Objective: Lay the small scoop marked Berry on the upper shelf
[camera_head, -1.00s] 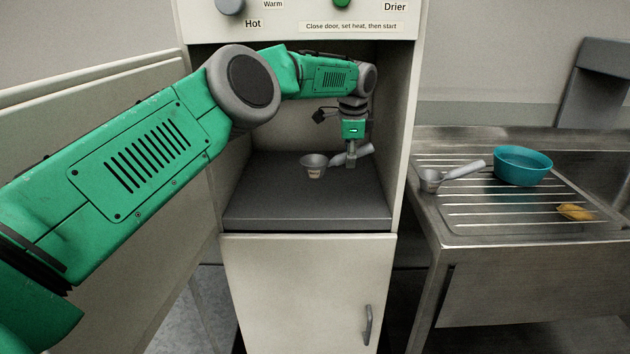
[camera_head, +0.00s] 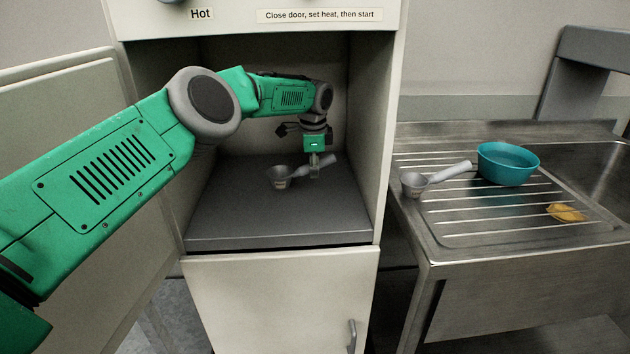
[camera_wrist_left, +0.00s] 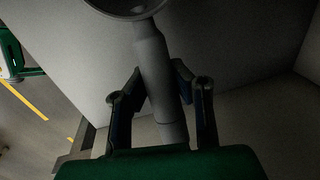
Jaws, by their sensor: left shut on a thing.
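A small grey metal scoop (camera_head: 279,178) with a light label on its cup is inside the cabinet opening, over the dark shelf (camera_head: 240,223). The label is too small to read. My left gripper (camera_head: 314,168) is shut on the scoop's handle, and the cup points left. I cannot tell whether the cup touches the shelf. In the left wrist view the handle (camera_wrist_left: 157,70) lies between the two fingers of my left gripper (camera_wrist_left: 163,95), with the cup cut off at the top edge. My right gripper is not in view.
The cabinet's side walls and top panel (camera_head: 300,17) frame the opening; a closed door (camera_head: 280,300) is below. An open door (camera_head: 50,85) stands left. A second scoop (camera_head: 414,184), a teal bowl (camera_head: 508,165) and a yellow item (camera_head: 566,213) are on the draining board. The shelf's front is clear.

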